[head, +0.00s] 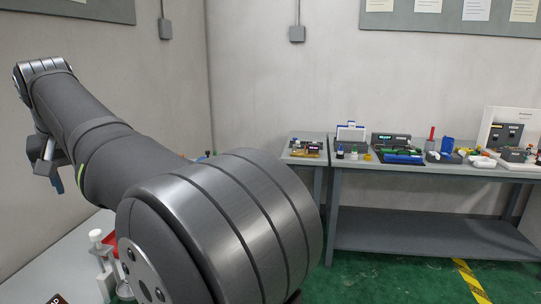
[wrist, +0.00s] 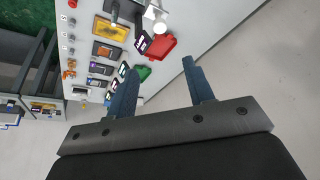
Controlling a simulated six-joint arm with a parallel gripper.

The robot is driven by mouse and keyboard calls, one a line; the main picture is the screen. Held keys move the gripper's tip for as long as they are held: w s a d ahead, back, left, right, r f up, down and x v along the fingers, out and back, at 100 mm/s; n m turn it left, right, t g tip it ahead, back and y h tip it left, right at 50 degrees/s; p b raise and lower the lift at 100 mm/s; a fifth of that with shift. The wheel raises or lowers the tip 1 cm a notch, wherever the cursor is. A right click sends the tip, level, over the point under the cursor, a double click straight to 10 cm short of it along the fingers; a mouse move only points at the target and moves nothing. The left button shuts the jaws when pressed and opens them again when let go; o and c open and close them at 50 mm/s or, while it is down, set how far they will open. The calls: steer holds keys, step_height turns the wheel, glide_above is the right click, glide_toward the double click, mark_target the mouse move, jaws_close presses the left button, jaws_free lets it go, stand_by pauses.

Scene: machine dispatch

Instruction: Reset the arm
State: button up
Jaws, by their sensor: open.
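My arm stretches across the left half of the head view, raised in front of the wall. In the wrist view my gripper (wrist: 158,92) is open, with its two dark blue fingers apart. I see nothing between the fingers. The gripper hangs over the edge of a light panel or table with devices, with grey floor or wall to the right. In the head view only part of the gripper (head: 52,176) shows at the far left, below the arm's end.
A grey workbench (head: 428,172) with several devices stands along the back wall. A red part (wrist: 160,47) and a green part (wrist: 143,73) lie near the gripper on the light surface. A white fixture (head: 100,254) stands beneath my arm. Green floor (head: 385,272) is open in front of the bench.

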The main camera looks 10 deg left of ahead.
steer(key=x, duration=1.8)
steer(key=shift+s, duration=0.1)
steer(key=shift+s+d+r, duration=0.1)
steer(key=shift+d+r, duration=0.05)
steer(key=shift+r, duration=0.35)
steer(key=v, duration=1.7)
steer(key=x, duration=2)
steer(key=shift+s+d+f, duration=0.3)
steer(key=shift+f, duration=0.25)
steer(key=o, duration=1.1)
steer(key=shift+r, duration=0.1)
steer(key=shift+o, duration=0.2)
steer(key=s+d+r+m, duration=0.1)
steer(key=d+r+m, duration=0.15)
steer(key=r, duration=0.35)
steer(key=s+d+r+m+g, duration=0.1)
steer(key=d+r+m, duration=0.1)
steer(key=r+m, duration=0.25)
steer(key=s+d+r+m, duration=0.1)
steer(key=d+r+m, duration=0.1)
steer(key=r, duration=0.4)
glide_above(95, 233)
steer(key=s+d, duration=0.2)
steer(key=d, duration=0.1)
step_height(95, 233, down, 9)
steer(key=shift+w+d+y, duration=0.2)
steer(key=shift+y, duration=0.2)
